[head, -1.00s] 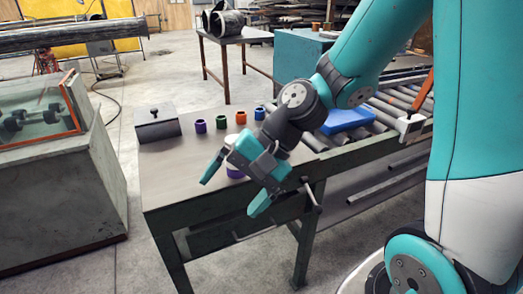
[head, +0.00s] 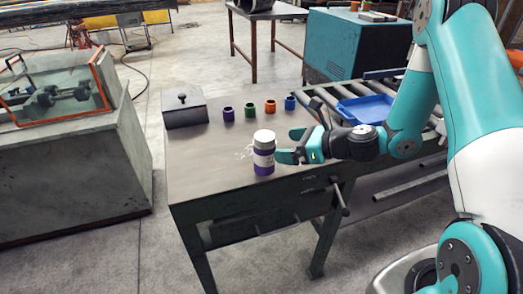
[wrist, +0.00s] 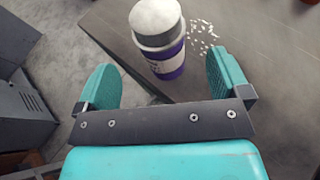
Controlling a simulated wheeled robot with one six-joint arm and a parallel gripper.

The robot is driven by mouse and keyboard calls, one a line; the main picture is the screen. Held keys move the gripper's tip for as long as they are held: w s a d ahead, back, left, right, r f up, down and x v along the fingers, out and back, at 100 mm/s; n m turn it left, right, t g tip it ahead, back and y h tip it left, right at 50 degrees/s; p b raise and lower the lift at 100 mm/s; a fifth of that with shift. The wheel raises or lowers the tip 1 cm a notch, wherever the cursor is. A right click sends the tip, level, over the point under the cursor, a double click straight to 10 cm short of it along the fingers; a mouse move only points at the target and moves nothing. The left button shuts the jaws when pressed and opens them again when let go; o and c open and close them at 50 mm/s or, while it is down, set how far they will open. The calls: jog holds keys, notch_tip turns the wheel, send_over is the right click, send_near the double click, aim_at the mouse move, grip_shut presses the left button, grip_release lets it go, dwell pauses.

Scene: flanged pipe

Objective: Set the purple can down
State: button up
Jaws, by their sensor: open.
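The purple can (head: 263,158) with a white top stands upright on the grey table near its front edge. My gripper (head: 290,146) is just to the right of the can, low over the table, open and empty. In the wrist view, the can (wrist: 168,62) stands beyond my open fingers (wrist: 163,78), roughly between their lines, with a gap to each finger. Small white bits (wrist: 204,32) lie scattered on the table beside the can.
Purple (head: 228,114), green (head: 250,109), orange (head: 270,105) and blue (head: 290,103) cups stand in a row behind. A grey box with a knob (head: 184,110) is at back left. A blue tray (head: 365,108) lies on the rollers at right. The table's left front (head: 205,180) is clear.

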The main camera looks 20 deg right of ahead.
aim_at(265, 144)
jog(key=p+x, duration=0.1)
jog(key=x, duration=0.2)
jog(key=p+x, duration=0.1)
jog(key=x, duration=0.3)
jog(key=shift+w+a+r, duration=0.1)
jog(key=shift+w+a, duration=0.2)
jog(key=c, duration=1.3)
